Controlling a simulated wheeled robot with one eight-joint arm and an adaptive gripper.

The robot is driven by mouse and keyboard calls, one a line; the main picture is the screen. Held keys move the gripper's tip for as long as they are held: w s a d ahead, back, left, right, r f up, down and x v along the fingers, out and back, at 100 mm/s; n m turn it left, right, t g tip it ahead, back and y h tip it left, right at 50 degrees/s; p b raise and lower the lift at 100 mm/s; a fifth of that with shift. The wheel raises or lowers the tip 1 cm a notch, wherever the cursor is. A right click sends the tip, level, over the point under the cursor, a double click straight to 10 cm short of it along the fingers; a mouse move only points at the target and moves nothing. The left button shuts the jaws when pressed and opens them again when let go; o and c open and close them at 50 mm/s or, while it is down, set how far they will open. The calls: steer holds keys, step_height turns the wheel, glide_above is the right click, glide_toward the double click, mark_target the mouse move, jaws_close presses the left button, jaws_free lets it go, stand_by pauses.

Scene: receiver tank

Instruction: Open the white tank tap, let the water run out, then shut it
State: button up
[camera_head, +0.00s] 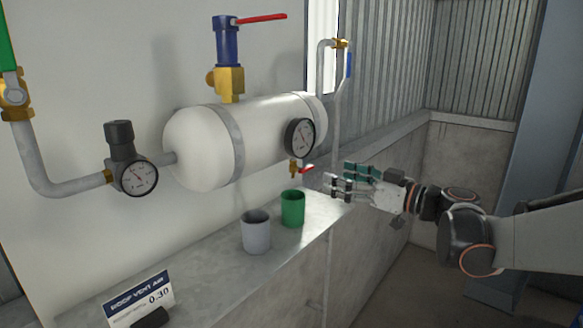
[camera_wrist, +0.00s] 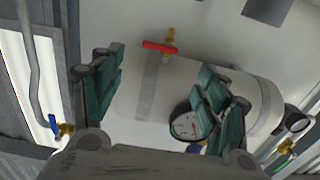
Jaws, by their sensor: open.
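The white tank (camera_head: 200,135) lies along the wall. Under its right end is a small brass tap (camera_head: 294,168) with a red handle (camera_head: 306,169) pointing right. In the wrist view the red handle (camera_wrist: 160,46) lies across the picture beside its brass body (camera_wrist: 171,34). I see no water running. A green cup (camera_head: 292,208) stands on the ledge below the tap. My gripper (camera_head: 350,180) is open and empty, to the right of the tap and apart from it. In the wrist view its fingers (camera_wrist: 163,70) are spread, with the tank beyond them.
A grey cup (camera_head: 256,232) stands left of the green one. A pressure gauge (camera_head: 299,137) juts from the tank near the tap. A pipe with a blue-handled valve (camera_head: 348,64) runs down at right. A sign (camera_head: 140,301) stands on the ledge (camera_head: 215,275).

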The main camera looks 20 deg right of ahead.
mark_target(309, 168)
steer(key=p+x, duration=0.1)
steer(key=x, duration=0.8)
steer(key=shift+c, duration=0.3)
steer(key=c, duration=1)
